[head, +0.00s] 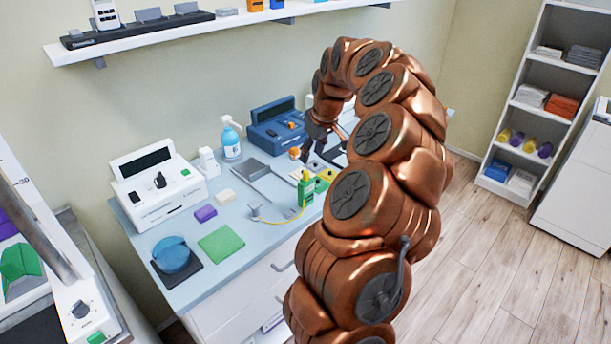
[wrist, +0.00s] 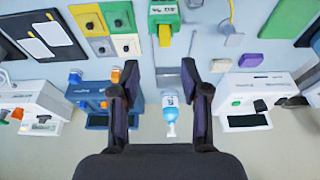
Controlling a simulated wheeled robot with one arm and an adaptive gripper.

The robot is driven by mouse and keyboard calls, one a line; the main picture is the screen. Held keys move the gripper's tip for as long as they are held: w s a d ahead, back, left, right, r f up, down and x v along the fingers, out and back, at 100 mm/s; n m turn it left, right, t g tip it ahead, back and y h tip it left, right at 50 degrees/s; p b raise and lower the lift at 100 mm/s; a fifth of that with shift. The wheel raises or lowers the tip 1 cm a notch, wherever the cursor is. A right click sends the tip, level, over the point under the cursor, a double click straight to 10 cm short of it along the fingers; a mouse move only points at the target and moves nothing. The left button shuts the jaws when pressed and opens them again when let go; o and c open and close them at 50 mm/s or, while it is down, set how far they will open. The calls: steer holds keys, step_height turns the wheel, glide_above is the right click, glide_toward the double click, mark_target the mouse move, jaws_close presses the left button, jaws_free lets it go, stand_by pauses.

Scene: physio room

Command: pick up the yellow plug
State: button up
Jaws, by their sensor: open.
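A small yellow piece (wrist: 165,36), which looks like the yellow plug, sits at the end of a green device (wrist: 164,14) at the top of the wrist view. In the head view the green device (head: 306,191) stands near the table's front edge, its yellow top (head: 306,175) showing small. My gripper (wrist: 160,68) is open, with its fingers apart and nothing held between them. The yellow piece lies just beyond the fingertips, apart from them. In the head view my gripper (head: 316,146) is over the back part of the table, partly hidden by my arm.
Yellow, green and grey panels (wrist: 103,47) lie beside the fingers. A blue device (head: 277,124), spray bottle (head: 231,138) and white device (head: 158,184) stand along the wall. A yellow cable (head: 270,220) crosses the front. A green pad (head: 221,243) and purple block (head: 205,214) lie left.

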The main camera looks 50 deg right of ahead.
mark_target(307, 171)
steer(key=shift+s+a+p+x, duration=0.1)
steer(key=shift+p+x, duration=0.45)
steer(key=shift+x, duration=0.65)
steer(key=shift+s+a+p+x, duration=0.15)
steer(key=shift+p+x, duration=0.4)
steer(key=shift+x, duration=0.65)
steer(key=shift+s+a+p+x, duration=0.1)
steer(key=shift+p+x, duration=0.45)
steer(key=shift+x, duration=0.65)
steer(key=shift+f, duration=0.1)
steer(key=shift+c, duration=0.2)
jaws_close()
